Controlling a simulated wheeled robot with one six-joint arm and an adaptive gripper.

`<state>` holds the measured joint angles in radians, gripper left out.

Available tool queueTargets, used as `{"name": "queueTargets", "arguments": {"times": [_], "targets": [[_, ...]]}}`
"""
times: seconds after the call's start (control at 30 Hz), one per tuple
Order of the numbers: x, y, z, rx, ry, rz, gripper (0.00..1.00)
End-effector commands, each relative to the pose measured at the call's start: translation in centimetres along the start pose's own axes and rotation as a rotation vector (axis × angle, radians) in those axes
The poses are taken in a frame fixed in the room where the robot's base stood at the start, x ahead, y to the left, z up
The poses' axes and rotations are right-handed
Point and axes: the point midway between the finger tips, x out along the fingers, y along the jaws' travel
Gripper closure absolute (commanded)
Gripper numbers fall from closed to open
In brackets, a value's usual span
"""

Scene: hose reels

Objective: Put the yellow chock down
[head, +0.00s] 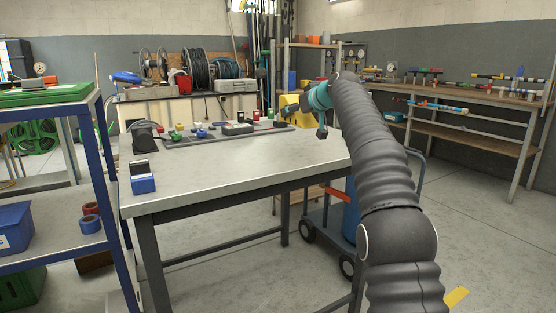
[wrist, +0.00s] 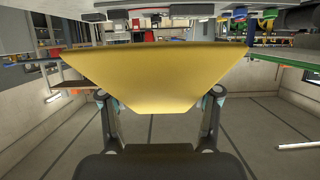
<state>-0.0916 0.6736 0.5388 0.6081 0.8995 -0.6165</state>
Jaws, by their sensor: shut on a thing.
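The yellow chock (wrist: 150,75) fills the upper middle of the wrist view, wide at the top and narrower below. My gripper (wrist: 160,105) is shut on it, with one finger at each sloping side. In the head view the chock (head: 291,102) shows as a yellow patch beside the teal parts of my gripper (head: 308,107), partly hidden by them. It is over or just beyond the far right part of the grey table (head: 215,175). I cannot tell whether it touches anything below.
Small coloured fittings (head: 200,133) and a dark box stand along the table's back edge. A blue box (head: 143,182) sits at its left. The middle of the table top is clear. A blue shelf rack (head: 105,180) stands at the left, and a hand cart (head: 330,220) at the right.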

Motion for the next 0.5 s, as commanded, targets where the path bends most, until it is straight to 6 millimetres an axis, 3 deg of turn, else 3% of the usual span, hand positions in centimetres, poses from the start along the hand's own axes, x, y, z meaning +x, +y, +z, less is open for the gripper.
{"name": "queueTargets", "arguments": {"times": [0.1,0.5], "targets": [[0.1,-1.9,1.7,-0.001,0.001,-0.001,0.93],[-0.4,-7.4,5.3,0.000,0.001,0.001,0.93]]}}
